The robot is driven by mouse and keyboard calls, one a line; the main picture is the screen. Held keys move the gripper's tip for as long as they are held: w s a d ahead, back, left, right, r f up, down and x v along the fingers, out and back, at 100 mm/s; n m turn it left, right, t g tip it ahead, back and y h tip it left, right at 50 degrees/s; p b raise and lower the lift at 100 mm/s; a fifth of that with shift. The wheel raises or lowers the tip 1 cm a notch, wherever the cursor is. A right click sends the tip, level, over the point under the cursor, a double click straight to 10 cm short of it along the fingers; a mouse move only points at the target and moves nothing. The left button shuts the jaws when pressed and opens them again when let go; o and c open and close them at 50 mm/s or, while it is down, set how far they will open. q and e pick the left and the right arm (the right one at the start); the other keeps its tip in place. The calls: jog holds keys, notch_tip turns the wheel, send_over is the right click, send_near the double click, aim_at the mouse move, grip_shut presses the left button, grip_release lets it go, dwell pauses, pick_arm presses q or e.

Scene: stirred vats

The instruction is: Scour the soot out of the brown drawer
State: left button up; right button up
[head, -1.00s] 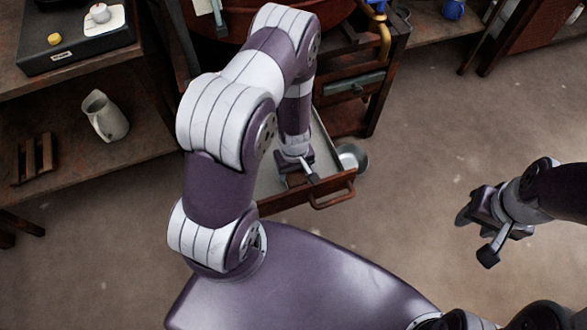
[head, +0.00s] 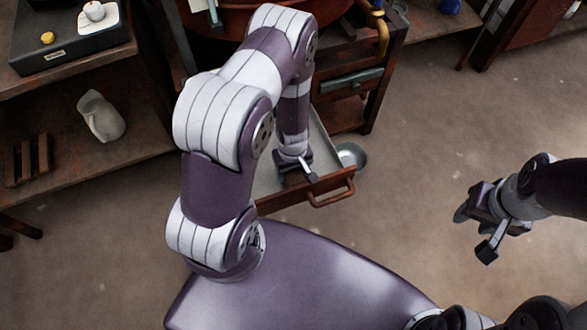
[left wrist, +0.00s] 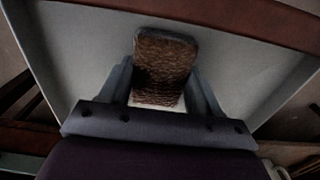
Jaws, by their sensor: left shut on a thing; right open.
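The brown drawer (head: 335,181) is pulled out, with a brown front, a bar handle and a pale grey inside. It also shows in the left wrist view (left wrist: 75,40). My left gripper (head: 297,170) reaches down into the drawer close behind its front. In the left wrist view its fingers are shut on a brown, rough-textured block (left wrist: 163,65), at or just above the drawer floor; contact is unclear. No soot can be made out on the visible floor, and my arm hides part of it. My right gripper (head: 474,231) is open and empty, off to the right above the floor.
A grey metal bowl (head: 351,155) is beside the drawer's right side. A closed green-fronted drawer (head: 352,81) is in the stand behind. A pale jug (head: 102,117) and a wooden rack (head: 28,160) are on the left shelf. The floor on the right is clear.

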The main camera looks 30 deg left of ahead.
pick_arm(q)
notch_tip(320, 180, up, 3)
jog(key=shift+f+p, duration=0.1)
jog(key=shift+p, duration=0.8)
jog(key=shift+r+p, duration=0.35)
jog(key=shift+p, duration=0.05)
notch_tip(320, 180, up, 5)
jog(key=p, duration=0.4)
jog(key=shift+f+p, duration=0.2)
jog(key=shift+p, duration=0.2)
